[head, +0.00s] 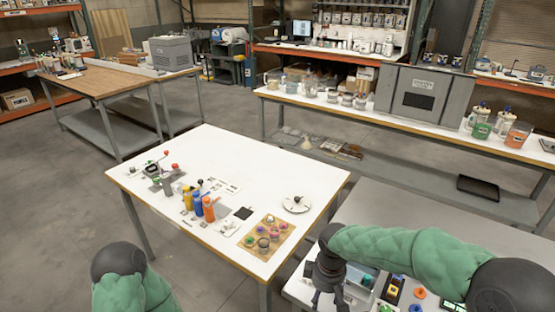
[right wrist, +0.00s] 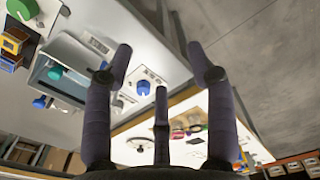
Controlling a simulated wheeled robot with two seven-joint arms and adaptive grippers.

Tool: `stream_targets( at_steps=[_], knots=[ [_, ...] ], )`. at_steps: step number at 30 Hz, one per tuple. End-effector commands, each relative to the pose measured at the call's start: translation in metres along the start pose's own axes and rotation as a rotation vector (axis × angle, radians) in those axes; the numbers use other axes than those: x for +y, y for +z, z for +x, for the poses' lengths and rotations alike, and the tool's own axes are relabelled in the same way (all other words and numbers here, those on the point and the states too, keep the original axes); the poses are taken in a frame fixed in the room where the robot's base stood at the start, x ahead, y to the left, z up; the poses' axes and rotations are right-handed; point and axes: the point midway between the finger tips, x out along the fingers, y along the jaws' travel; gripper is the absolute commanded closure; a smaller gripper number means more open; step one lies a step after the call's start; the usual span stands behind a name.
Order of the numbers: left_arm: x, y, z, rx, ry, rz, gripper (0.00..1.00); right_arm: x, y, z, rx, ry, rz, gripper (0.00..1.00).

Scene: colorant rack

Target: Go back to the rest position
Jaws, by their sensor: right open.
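My right gripper (head: 328,285) hangs at the left edge of the near right table, beside the gap to the white table. Its fingers are spread and empty in the right wrist view (right wrist: 160,72). My left arm shows only as a green sleeve and black joint at the lower left; its gripper is out of sight. The white table (head: 235,160) holds blue and orange bottles (head: 203,207), a wooden tray of small round pots (head: 245,243) and a round white dish (head: 296,204).
The near right table (head: 297,291) carries a grey bin (head: 360,277), a yellow block (head: 393,290) and an orange round part (head: 419,293) close to my right arm. A long bench (head: 415,122) with jars stands behind. Open floor (head: 60,200) lies to the left.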

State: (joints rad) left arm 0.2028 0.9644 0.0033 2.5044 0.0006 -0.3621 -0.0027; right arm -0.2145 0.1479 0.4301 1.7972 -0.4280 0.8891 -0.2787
Motion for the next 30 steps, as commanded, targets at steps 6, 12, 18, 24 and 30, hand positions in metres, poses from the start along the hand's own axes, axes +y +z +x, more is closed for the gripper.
stream_targets(
  at_steps=[6,12,18,24,30],
  knots=[
    [0.000,-0.002,0.000,0.005,0.000,0.000,0.41,-0.009,0.000,0.033,0.018,-0.050,0.047,0.44],
    [0.000,-0.001,0.000,0.003,0.000,0.000,0.41,-0.021,0.000,0.070,0.045,-0.108,0.119,0.44],
    [0.000,-0.002,0.000,0.003,0.000,0.000,0.41,-0.041,0.007,0.121,0.078,-0.187,0.242,0.44],
    [0.000,-0.001,0.000,0.003,0.000,0.000,0.41,-0.075,0.029,0.192,0.114,-0.286,0.483,0.44],
    [0.000,-0.002,0.000,0.003,0.000,0.000,0.41,-0.110,0.064,0.247,0.129,-0.332,0.762,0.44]
  ],
)
